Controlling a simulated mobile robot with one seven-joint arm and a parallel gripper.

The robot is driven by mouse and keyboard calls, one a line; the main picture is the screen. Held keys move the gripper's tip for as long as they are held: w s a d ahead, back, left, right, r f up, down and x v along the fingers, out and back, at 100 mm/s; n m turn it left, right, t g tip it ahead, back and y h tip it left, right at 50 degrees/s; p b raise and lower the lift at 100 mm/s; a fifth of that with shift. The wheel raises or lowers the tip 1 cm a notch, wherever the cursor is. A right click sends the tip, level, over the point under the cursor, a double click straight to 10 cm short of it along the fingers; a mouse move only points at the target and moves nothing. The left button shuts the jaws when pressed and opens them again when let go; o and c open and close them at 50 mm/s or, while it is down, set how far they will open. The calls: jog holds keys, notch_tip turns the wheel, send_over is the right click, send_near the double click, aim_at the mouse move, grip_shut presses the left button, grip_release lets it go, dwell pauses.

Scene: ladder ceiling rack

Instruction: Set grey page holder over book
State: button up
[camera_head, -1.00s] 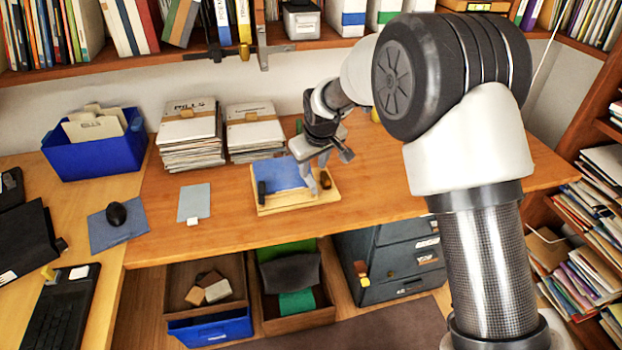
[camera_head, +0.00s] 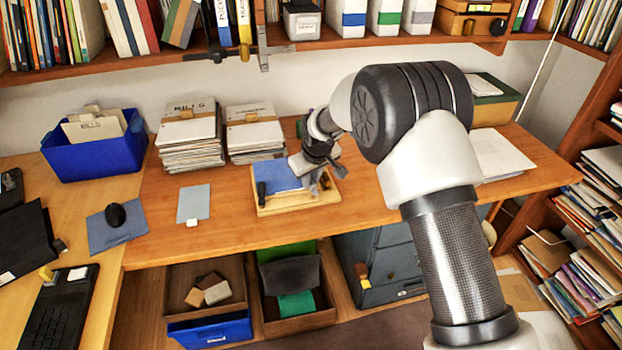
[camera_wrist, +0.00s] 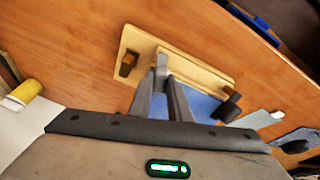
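A blue book (camera_head: 278,176) lies on a pale wooden stand (camera_head: 290,207) on the desk. A dark grey upright piece, which looks like the grey page holder (camera_head: 262,190), stands at the stand's left end. In the wrist view this holder (camera_wrist: 230,106) is right of my fingers and apart from them. A brown piece (camera_wrist: 127,64) sits at the stand's other end, left of my fingers. My gripper (camera_wrist: 165,70) is low over the stand's front ledge, between the two pieces. Its fingertips are close together; whether anything is between them is unclear. The fingers hide part of the book.
Paper stacks (camera_head: 191,140) stand behind and left of the stand. A grey pad (camera_head: 194,202) lies left of it on bare desk. A shelf (camera_head: 150,60) runs above the back of the desk. White papers (camera_head: 497,155) lie at the right, near my arm.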

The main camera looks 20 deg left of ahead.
jog(key=shift+w+d+f+m+b, duration=0.1)
jog(key=shift+d+m+b, duration=0.05)
jog(key=shift+m+b, duration=0.4)
grip_shut()
jog(key=shift+m, duration=0.35)
jog(key=o, duration=0.8)
grip_release()
jog(key=shift+r, duration=0.2)
jog(key=p+v, duration=0.2)
jog(key=v, duration=1.5)
jog(key=shift+d+r, duration=0.15)
jog(key=shift+r, duration=0.05)
